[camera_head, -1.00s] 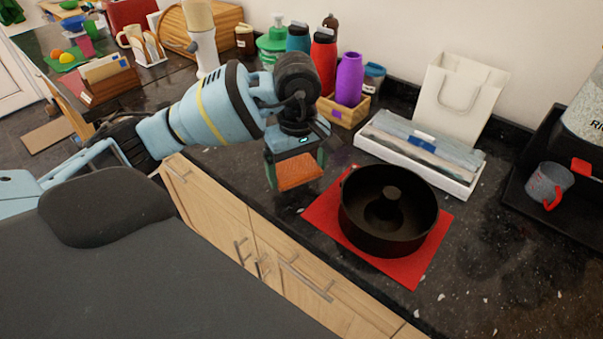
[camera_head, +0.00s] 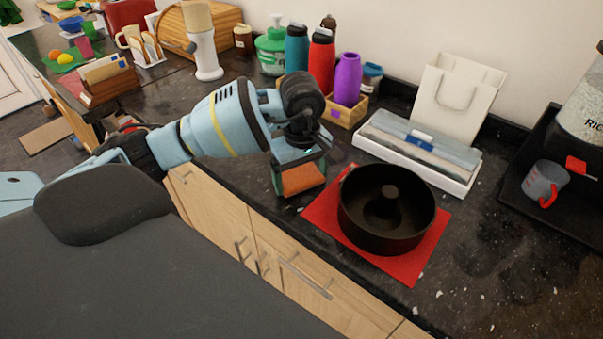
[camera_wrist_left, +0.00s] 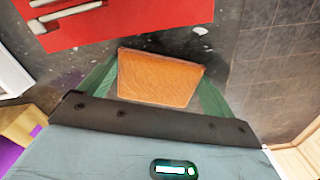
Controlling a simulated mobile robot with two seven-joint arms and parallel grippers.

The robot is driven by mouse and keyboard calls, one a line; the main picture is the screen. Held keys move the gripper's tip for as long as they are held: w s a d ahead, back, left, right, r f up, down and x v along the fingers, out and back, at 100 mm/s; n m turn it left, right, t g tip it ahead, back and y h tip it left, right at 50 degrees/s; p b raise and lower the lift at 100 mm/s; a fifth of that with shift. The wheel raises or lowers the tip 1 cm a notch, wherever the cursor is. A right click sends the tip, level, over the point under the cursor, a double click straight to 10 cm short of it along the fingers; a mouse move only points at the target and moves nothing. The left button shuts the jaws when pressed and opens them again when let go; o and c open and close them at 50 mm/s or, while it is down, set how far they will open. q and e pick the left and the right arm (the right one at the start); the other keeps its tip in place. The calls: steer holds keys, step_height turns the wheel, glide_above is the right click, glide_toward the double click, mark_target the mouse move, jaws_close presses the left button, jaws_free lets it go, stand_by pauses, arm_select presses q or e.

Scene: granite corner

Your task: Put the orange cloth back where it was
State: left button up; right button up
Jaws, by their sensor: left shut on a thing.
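The orange cloth (camera_head: 300,178) is a folded block between the fingers of my left gripper (camera_head: 299,182). The gripper is shut on it, just left of the red mat (camera_head: 322,208) and close over the dark counter. In the left wrist view the orange cloth (camera_wrist_left: 158,78) fills the gap between the green fingers of the left gripper (camera_wrist_left: 160,85). Whether the cloth touches the counter I cannot tell. My right gripper is not in view.
A black ring cake pan (camera_head: 388,208) stands on the red mat. Behind are a white tray (camera_head: 415,160), a white paper bag (camera_head: 458,95) and a wooden box with bottles (camera_head: 345,110). The counter's front edge is close to the gripper.

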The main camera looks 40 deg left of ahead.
mark_target(301, 180)
arm_select(q)
steer(key=shift+f, duration=0.25)
steer(key=o, duration=0.7)
steer(key=shift+r, duration=0.1)
steer(key=shift+r, duration=0.35)
step_height(301, 180, up, 12)
steer(key=shift+f, duration=0.15)
steer(key=shift+s+f, duration=0.1)
